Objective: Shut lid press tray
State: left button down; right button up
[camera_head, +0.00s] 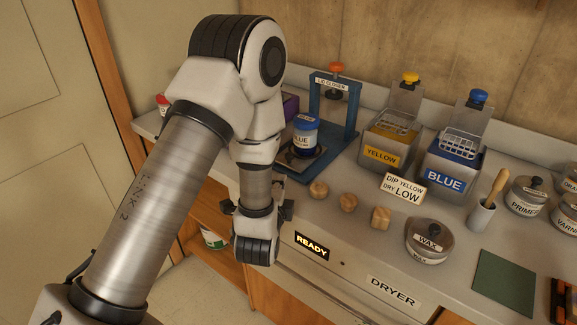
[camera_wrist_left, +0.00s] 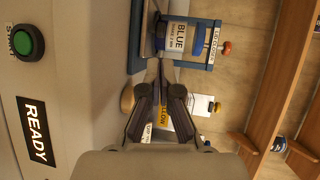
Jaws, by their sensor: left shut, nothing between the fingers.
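The lid press (camera_head: 353,113), a blue frame labelled "LID CLOSER" with an orange knob, stands at the back of the counter. Its tray (camera_head: 322,160) sticks out toward the front. A can with a blue lid (camera_head: 305,137) stands upright on the tray, in front of the frame. The press (camera_wrist_left: 213,45) and the can (camera_wrist_left: 176,38) also show in the left wrist view. My left gripper (camera_wrist_left: 160,66) is shut and empty, its tips pointing toward the can and tray. In the head view my left wrist hides most of it. My right gripper is not in view.
Yellow (camera_head: 381,153) and blue (camera_head: 451,177) dip tanks stand right of the press. Wooden blocks (camera_head: 348,203) and a wax pot (camera_head: 429,240) sit near the front edge. A "READY" display (camera_head: 312,246) and a green start button (camera_wrist_left: 27,43) are on the counter's front.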

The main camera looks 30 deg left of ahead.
aim_at(289, 158)
pick_arm(q)
jog(key=p+x, duration=0.1)
jog(key=x, duration=0.9)
jog(key=shift+w+p, duration=0.1)
jog(key=shift+p, duration=0.25)
jog(key=shift+r, duration=0.1)
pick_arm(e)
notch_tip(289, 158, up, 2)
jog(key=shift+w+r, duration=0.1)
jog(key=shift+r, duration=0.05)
